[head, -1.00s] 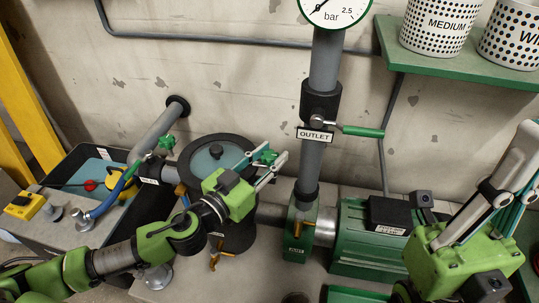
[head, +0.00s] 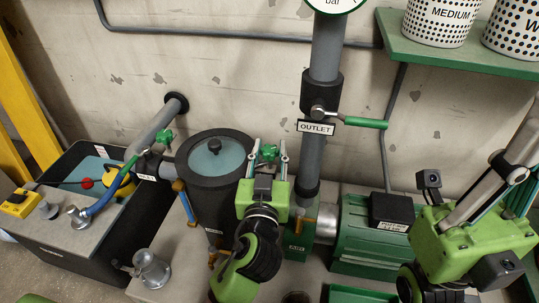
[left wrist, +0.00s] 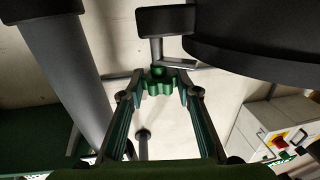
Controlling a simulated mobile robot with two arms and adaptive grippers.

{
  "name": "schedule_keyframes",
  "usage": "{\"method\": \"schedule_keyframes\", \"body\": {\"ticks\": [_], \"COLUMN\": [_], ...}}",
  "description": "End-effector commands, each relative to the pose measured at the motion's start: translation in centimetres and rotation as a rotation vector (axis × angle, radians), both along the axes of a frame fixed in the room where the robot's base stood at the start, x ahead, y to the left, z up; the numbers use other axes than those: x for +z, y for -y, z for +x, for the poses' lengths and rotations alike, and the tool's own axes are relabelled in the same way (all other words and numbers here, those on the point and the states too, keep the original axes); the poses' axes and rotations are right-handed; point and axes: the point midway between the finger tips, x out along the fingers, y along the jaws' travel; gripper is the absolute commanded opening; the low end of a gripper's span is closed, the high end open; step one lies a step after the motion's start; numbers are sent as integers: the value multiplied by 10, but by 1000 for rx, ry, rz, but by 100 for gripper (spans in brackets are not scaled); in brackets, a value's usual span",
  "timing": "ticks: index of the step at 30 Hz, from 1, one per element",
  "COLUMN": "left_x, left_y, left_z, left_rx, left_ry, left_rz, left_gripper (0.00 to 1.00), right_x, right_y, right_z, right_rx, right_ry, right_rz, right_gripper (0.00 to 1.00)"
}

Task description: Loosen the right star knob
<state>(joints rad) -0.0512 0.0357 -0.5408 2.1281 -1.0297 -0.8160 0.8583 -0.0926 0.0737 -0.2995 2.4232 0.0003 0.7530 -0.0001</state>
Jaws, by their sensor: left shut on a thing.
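The right star knob (head: 268,152) is green and lobed, just right of the round lidded vessel (head: 203,193). My left gripper (head: 268,153) has one finger on each side of it and is shut on it. The left wrist view shows the knob (left wrist: 160,82) between the fingertips (left wrist: 160,78). What lies under the knob is largely hidden by the gripper in the head view.
The grey outlet pipe (head: 318,110) with a green-handled valve (head: 362,122) rises close right of my left gripper. A green motor (head: 362,235) stands further right. A black bin (head: 75,245) is at far left.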

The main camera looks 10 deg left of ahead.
Motion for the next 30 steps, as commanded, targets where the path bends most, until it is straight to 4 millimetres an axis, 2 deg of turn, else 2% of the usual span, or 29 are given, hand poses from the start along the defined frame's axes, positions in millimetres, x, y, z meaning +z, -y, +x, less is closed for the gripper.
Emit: {"method": "schedule_keyframes", "body": {"ticks": [21, 22, 30], "left_x": [1, 1, 1], "left_y": [-1, -1, 0], "left_z": [0, 0, 0], "left_rx": [63, 63, 61], "left_ry": [4, 4, 3], "left_rz": [4, 4, 2], "left_gripper": [9, 38, 40], "right_x": [4, 4, 4], "right_y": [-1, -1, -1], "right_z": [-1, -1, -2], "right_rx": [0, 0, 0], "right_ry": [26, 26, 26], "right_rz": [-5, -5, -3], "right_gripper": [0, 0, 0]}}
